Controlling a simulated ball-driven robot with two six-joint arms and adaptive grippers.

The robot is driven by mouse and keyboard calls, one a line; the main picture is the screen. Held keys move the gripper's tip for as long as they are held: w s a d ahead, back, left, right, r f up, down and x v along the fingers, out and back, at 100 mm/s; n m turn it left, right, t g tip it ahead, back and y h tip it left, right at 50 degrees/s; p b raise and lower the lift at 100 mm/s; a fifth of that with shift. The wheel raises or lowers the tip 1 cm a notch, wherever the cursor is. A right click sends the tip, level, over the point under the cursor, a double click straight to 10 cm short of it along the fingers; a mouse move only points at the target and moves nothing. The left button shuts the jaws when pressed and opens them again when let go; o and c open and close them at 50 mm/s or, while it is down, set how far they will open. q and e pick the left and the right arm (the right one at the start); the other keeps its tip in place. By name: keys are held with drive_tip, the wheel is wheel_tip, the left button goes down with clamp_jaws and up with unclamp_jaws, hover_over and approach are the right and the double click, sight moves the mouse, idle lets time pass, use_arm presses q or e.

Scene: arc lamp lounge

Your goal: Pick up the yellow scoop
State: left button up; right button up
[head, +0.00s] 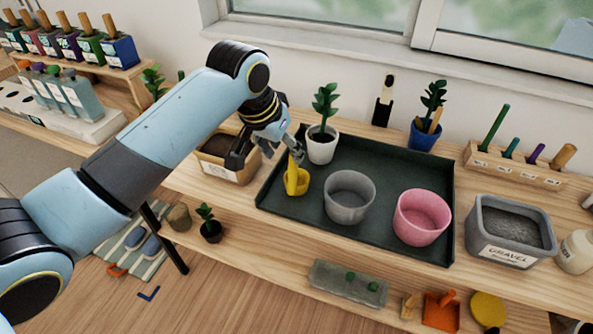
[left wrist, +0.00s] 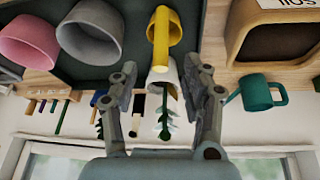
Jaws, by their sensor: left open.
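The yellow scoop (head: 302,184) stands in the left part of the dark green tray (head: 385,166), its handle pointing up. My left gripper (head: 268,154) is open and empty beside the scoop's handle, with one finger partly overlapping it in the head view. In the left wrist view the scoop (left wrist: 163,28) lies just beyond the two spread fingers (left wrist: 160,82), roughly in line with the gap between them. I cannot tell whether a finger touches it. My right gripper is not in view.
A white-potted plant (head: 322,146) stands close behind the scoop. A grey pot (head: 349,199) and pink pot (head: 422,216) share the tray. A wooden soil box (head: 226,172) is left, partly behind my gripper. A teal watering can (left wrist: 258,95) shows in the wrist view.

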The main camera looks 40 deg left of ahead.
sight(291, 164)
use_arm(q)
drive_tip(key=x, duration=0.3)
drive_tip(key=shift+w+f, duration=0.2)
drive_tip(key=shift+f, duration=0.25)
drive_tip(key=x, duration=0.4)
drive_tip(key=shift+w+f, duration=0.15)
drive_tip(key=shift+f, duration=0.15)
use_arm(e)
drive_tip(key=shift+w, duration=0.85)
use_arm(q)
drive_tip(key=shift+c, duration=0.2)
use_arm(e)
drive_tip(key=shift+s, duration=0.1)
use_arm(q)
clamp_jaws()
